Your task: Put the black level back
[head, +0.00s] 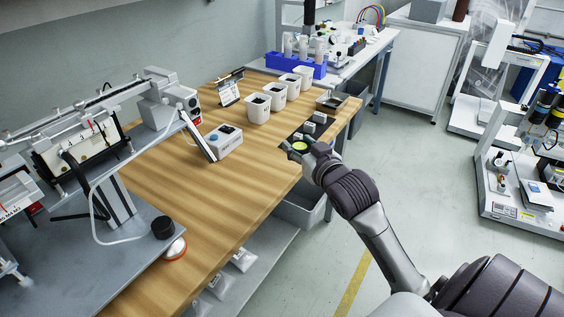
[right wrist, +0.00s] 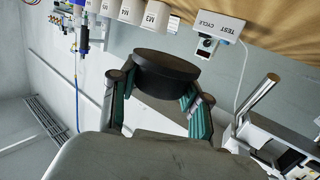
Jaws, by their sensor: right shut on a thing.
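The black level (right wrist: 166,72) is a short dark round piece. It sits between the two fingers of my right gripper (right wrist: 163,92) in the right wrist view. My left gripper is out of view.
White cups (head: 258,108) stand in a row behind the mat. A white test cycle box (head: 223,140) is on the bench (head: 170,190) to the left, also in the right wrist view (right wrist: 218,26). A grey bin (head: 300,208) is below the edge.

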